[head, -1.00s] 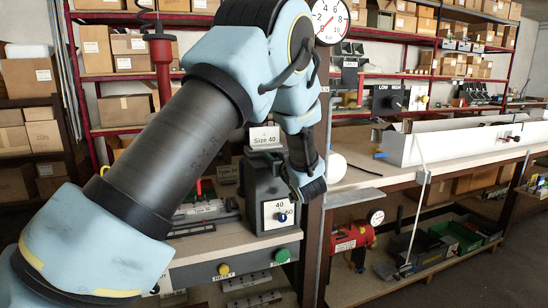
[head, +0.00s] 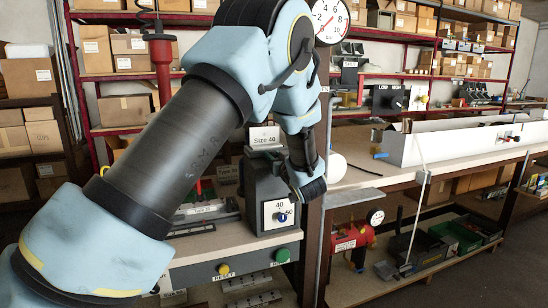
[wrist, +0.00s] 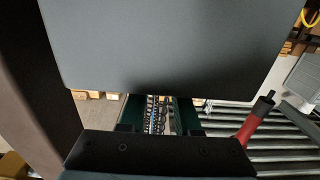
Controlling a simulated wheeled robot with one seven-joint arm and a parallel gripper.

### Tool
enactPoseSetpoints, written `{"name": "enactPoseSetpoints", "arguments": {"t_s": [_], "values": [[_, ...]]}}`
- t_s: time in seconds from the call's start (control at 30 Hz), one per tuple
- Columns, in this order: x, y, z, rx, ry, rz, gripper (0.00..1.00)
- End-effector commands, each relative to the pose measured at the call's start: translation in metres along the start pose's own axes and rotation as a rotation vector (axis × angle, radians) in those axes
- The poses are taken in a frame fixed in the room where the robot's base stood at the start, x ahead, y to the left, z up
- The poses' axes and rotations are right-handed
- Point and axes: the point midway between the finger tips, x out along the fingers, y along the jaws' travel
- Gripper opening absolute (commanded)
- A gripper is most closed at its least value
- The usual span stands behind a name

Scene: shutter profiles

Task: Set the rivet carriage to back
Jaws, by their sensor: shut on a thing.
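A dark grey machine (head: 267,190) stands upright on the bench in the head view, with a "Size 40" sign (head: 264,137) on top. Its white front dial (head: 279,215) reads 40 and 50 around a dark blue knob. My gripper (head: 314,189) is at the machine's right side, mostly hidden behind my own wrist. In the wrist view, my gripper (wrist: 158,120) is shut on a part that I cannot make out. A large dark grey panel (wrist: 175,45) fills the upper part of that view. I cannot tell which part is the rivet carriage.
A red handle with a black tip (wrist: 254,118) stands close to the gripper's right in the wrist view, over metal rollers (wrist: 285,140). A brown post (head: 316,240) stands right of the machine. The bench front carries a yellow button (head: 223,269) and a green button (head: 282,256).

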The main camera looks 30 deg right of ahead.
Motion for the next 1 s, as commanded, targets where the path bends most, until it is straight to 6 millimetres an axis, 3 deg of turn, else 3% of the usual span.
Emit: {"name": "enactPoseSetpoints", "arguments": {"t_s": [0.27, 0.5, 0.6, 0.87, 0.9, 1.0], "values": [[-0.003, 0.001, 0.001, 0.000, 0.000, 0.001, 0.00], [-0.044, 0.001, 0.001, 0.000, -0.001, 0.003, 0.00], [-0.053, 0.001, 0.001, 0.001, 0.000, 0.002, 0.00], [-0.056, 0.000, 0.001, 0.001, -0.002, 0.001, 0.00], [-0.056, 0.001, 0.001, 0.001, -0.002, 0.001, 0.33], [-0.056, 0.001, 0.001, 0.001, -0.002, 0.001, 0.44]]}}
